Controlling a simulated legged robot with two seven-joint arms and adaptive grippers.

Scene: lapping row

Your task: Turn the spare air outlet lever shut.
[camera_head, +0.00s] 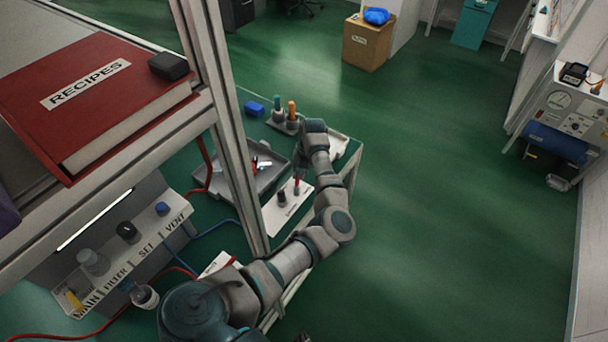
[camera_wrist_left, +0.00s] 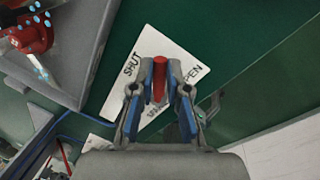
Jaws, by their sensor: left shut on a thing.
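The spare outlet's red lever (camera_wrist_left: 159,80) stands between my left gripper's fingertips in the left wrist view. The left gripper (camera_wrist_left: 160,84) is shut on it, with blue-padded fingers on both sides. The white plate (camera_wrist_left: 138,72) beneath reads SHUT on the left and OPEN on the right; fingers cover part of its lettering. The lever lies between these two words. In the head view, the plate (camera_head: 284,211) lies on the green bench by its right edge, with the small red lever (camera_head: 297,188) on it. My right gripper is not in view.
A grey tray (camera_head: 262,181) with red items lies left of the plate. A holder (camera_head: 286,124) with coloured-handled tools stands behind it. A frame post (camera_head: 232,150) and a shelf with a red RECIPES book (camera_head: 100,105) rise at the left. The floor right of the bench is clear.

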